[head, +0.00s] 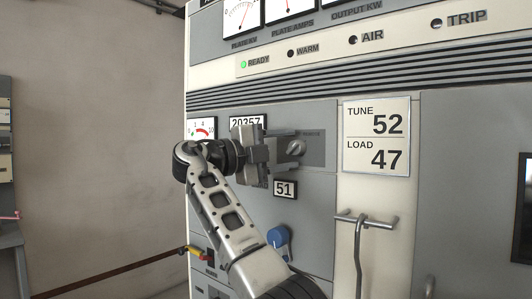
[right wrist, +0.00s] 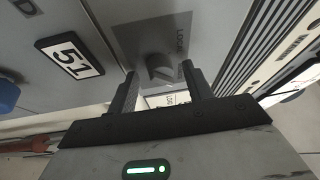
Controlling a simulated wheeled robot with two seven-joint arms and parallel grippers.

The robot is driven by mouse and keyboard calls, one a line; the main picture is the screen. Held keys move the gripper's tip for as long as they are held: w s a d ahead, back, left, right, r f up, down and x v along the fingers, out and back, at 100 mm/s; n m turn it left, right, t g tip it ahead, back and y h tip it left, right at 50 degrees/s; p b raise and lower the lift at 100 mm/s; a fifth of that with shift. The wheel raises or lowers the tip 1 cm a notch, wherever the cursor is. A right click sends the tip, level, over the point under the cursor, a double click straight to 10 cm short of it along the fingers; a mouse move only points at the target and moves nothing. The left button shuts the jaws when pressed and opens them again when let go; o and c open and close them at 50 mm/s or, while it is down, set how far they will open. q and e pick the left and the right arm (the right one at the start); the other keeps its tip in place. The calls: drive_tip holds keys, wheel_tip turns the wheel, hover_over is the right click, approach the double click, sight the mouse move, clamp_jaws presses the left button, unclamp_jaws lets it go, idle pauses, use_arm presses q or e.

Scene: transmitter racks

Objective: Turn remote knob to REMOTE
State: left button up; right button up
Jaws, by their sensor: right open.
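The remote knob (head: 296,147) is a small grey knob on a dark grey plate (head: 316,149) of the rack panel, between the 20357 counter and the 51 label. It also shows in the right wrist view (right wrist: 160,68), with the word LOCAL readable beside it on the plate. My right gripper (head: 298,147) is open, its two fingers pointing at the panel, one on each side of the knob. In the right wrist view (right wrist: 161,80) the knob lies between and beyond the fingertips; I cannot tell whether they touch it. My left gripper is out of view.
A blue knob (head: 279,237) is below the 51 label (head: 285,188). A metal T-shaped handle (head: 362,222) stands out from the panel at lower right, under the TUNE and LOAD sign (head: 376,137). A green READY lamp (head: 243,65) is lit above.

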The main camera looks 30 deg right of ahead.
drive_tip(key=a+f+p, duration=0.1)
drive_tip(key=a+p, duration=0.1)
drive_tip(key=a, duration=1.3)
drive_tip(key=shift+a+f, duration=0.2)
drive_tip(key=shift+a, duration=0.15)
